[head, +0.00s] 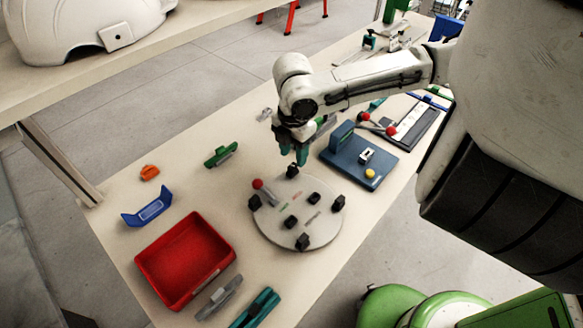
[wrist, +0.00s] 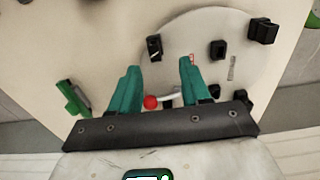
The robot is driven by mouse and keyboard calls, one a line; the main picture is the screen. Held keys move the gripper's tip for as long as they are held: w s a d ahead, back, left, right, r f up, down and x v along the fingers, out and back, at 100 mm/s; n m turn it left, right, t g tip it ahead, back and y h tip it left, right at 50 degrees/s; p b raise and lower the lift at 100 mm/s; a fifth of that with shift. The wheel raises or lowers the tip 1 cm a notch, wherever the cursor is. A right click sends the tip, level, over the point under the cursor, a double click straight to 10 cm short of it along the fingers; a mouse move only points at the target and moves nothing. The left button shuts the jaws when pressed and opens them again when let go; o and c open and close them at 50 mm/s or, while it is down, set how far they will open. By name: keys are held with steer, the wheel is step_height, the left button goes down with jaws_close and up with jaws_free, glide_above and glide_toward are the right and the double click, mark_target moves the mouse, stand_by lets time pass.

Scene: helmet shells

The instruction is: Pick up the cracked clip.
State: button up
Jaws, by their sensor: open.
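My gripper (head: 301,156) has two teal fingers and is open over the far edge of a pale round plate (head: 272,232). It also shows in the wrist view (wrist: 158,70), with nothing held between the fingers. A green clip-like piece (head: 221,154) lies on the table left of my gripper; it also shows in the wrist view (wrist: 72,97) at the left. A small orange piece (head: 149,173) lies farther left. A grey clip-like piece (head: 219,297) and a teal one (head: 256,307) lie at the near edge. I cannot make out a crack on any piece.
The plate carries several black blocks and a red-knobbed lever (head: 257,184). A red tray (head: 150,265) and a blue bracket (head: 146,208) stand at the left. A blue fixture (head: 345,163) stands right of my gripper. Table between green piece and tray is clear.

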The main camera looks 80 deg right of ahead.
mark_target(293, 165)
steer(key=shift+w+d+f, duration=0.1)
steer(key=shift+d+f, duration=0.1)
steer(key=shift+f, duration=1.1)
steer(key=shift+w+d+f, duration=0.1)
steer(key=shift+d+f, duration=0.05)
steer(key=shift+f, duration=1.15)
jaws_close()
